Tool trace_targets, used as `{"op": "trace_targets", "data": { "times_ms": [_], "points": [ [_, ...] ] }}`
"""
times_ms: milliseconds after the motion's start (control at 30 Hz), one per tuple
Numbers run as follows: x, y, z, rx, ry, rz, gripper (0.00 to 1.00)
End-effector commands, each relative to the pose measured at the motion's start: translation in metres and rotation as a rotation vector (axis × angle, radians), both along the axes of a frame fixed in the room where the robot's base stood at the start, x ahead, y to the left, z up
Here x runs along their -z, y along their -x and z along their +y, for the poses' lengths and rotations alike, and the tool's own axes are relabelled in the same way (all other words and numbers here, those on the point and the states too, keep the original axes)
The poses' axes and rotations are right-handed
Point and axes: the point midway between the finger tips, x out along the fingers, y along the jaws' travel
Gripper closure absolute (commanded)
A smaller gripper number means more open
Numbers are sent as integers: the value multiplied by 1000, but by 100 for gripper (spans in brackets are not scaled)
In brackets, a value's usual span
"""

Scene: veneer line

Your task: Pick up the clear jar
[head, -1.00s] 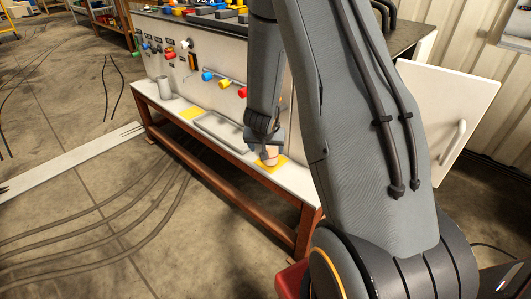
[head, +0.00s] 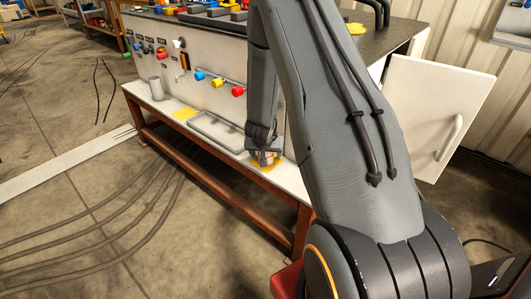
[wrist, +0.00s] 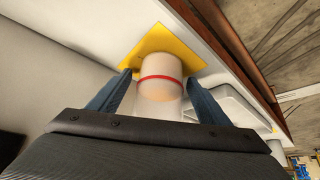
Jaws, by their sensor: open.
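The clear jar (wrist: 160,68) is a pale, see-through cylinder with a red band, standing on a yellow square (wrist: 145,42) in the wrist view. My gripper (wrist: 161,79) is open, with one blue-grey finger on each side of the jar. I cannot tell whether either finger touches it. In the head view my gripper (head: 265,158) is low over the white shelf, and it hides most of the jar. The yellow square (head: 276,165) shows around its foot.
The white shelf (head: 232,146) on a brown frame carries a grey tray (head: 214,131), a second yellow patch (head: 185,114) and a grey cup (head: 157,89). A panel with coloured knobs (head: 238,90) rises behind. An open white door (head: 440,105) stands at right.

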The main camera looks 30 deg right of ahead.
Motion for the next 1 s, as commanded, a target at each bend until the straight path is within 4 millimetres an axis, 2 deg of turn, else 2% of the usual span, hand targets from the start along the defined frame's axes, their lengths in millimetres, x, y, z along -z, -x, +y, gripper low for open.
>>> {"op": "trace_targets", "data": {
  "times_ms": [33,300,367,633,800,1000],
  "points": [
    [0,0,0,0,0,0,32],
    [0,0,1,-1,0,0,78],
    [0,0,1,-1,0,0,83],
    [-4,0,1,-1,0,-1,83],
    [-18,0,1,-1,1,-2,83],
    [-15,32,25,-4,0,4,83]
  ]
}}
